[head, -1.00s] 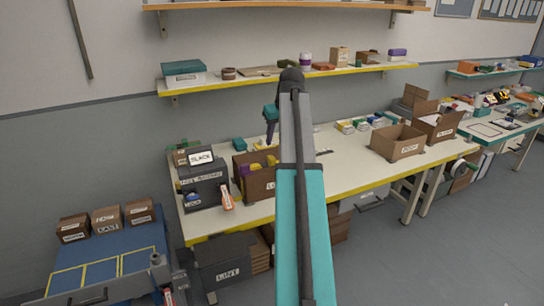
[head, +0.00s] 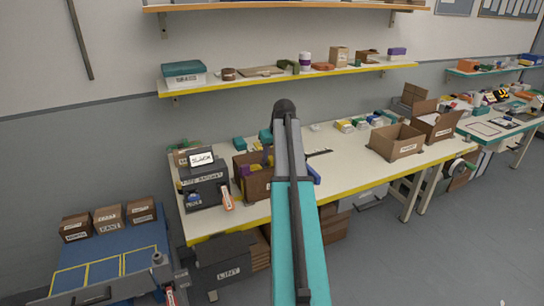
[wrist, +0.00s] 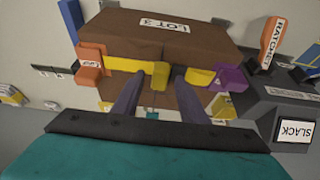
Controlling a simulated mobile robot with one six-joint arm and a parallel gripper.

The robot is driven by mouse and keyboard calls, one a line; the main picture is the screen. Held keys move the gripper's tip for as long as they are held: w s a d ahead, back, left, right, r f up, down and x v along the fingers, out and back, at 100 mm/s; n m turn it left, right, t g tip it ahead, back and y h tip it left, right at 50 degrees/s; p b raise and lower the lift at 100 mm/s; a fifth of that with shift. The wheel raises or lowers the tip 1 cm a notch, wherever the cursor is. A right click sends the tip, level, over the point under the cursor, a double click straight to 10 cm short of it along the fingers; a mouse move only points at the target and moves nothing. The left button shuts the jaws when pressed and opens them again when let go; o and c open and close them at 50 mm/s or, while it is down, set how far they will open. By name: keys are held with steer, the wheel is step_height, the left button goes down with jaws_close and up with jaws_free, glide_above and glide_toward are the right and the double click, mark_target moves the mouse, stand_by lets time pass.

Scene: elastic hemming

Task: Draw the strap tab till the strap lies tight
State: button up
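A brown box marked LOT 3 (wrist: 185,32) carries a yellow strap (wrist: 125,66) across its near side; it also shows in the head view (head: 257,188). The strap continues to the right as a short yellow piece (wrist: 200,77), beside a purple block (wrist: 229,80). An orange block (wrist: 90,55) sits at the left end. My gripper (wrist: 161,75) is open, its two fingers apart over the strap. A yellow upright piece (wrist: 160,76) shows between the fingertips; I cannot tell whether it is the tab or whether they touch it. In the head view my arm partly hides this area.
A dark ratchet unit (head: 205,185) with an orange handle (head: 228,200) and a SLACK display (wrist: 295,131) stands beside the box. Open cartons (head: 396,143) stand further right on the bench. Clear bench top (head: 345,170) lies between.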

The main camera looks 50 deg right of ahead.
steer(key=shift+w+f, duration=0.15)
steer(key=shift+f, duration=0.2)
jaws_close()
steer(key=shift+s+d+b, duration=0.1)
steer(key=shift+s+d, duration=0.3)
steer(key=shift+d, duration=0.6)
steer(key=shift+s+d+b, duration=0.15)
steer(key=shift+s+d, duration=0.3)
steer(key=shift+d, duration=0.6)
steer(key=shift+s+d+b, duration=0.1)
steer(key=shift+s+d, duration=0.3)
steer(key=shift+d, duration=0.6)
steer(key=shift+r, duration=0.1)
jaws_free()
steer(key=shift+d, duration=0.15)
